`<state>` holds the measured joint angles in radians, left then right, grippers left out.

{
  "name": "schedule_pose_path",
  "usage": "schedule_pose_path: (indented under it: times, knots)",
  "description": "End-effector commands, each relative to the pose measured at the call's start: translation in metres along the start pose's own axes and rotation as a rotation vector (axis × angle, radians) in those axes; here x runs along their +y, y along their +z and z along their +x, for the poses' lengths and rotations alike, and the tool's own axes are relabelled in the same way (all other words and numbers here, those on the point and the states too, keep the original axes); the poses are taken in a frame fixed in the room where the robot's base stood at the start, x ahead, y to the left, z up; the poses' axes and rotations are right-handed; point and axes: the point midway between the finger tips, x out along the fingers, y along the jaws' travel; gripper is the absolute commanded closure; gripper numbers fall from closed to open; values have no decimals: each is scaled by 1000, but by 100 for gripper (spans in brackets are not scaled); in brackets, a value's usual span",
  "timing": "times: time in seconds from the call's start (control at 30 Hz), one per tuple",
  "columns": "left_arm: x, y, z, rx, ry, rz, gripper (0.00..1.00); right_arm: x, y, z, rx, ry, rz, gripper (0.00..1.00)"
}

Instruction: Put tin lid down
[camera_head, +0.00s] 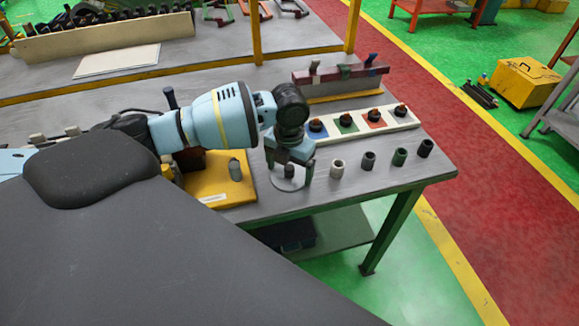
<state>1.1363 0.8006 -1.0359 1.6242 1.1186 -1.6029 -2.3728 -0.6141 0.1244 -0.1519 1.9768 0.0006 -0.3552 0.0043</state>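A thin, round grey disc (290,184), which looks like the tin lid, lies flat on the grey workbench near its front edge. A small grey cylinder stands up at its middle (289,170). My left gripper (290,170) points down over it, with one finger on each side of the cylinder. The fingers stand apart and gaps show between them and the cylinder. The gripper partly covers the back of the disc. My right gripper is not in view.
Several short cylinders, including a green one (399,156), stand in a row to the right. Behind them is a white strip (401,119) with coloured squares. A yellow plate (205,182) with another cylinder lies left. The bench's right corner (448,172) is clear.

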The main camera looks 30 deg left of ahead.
Motion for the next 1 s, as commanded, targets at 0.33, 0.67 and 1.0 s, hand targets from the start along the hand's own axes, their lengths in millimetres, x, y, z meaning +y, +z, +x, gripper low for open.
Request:
schedule_pose_path:
  times: [0.33, 0.67, 1.0]
  knots:
    - [0, 0, -2, -1, 0, 0, 0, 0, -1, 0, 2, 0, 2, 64]
    - [0, 1, -50, -6, -1, 0, 0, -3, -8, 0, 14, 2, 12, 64]
    - [0, 1, -109, -2, -1, 0, 0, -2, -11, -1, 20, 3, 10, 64]
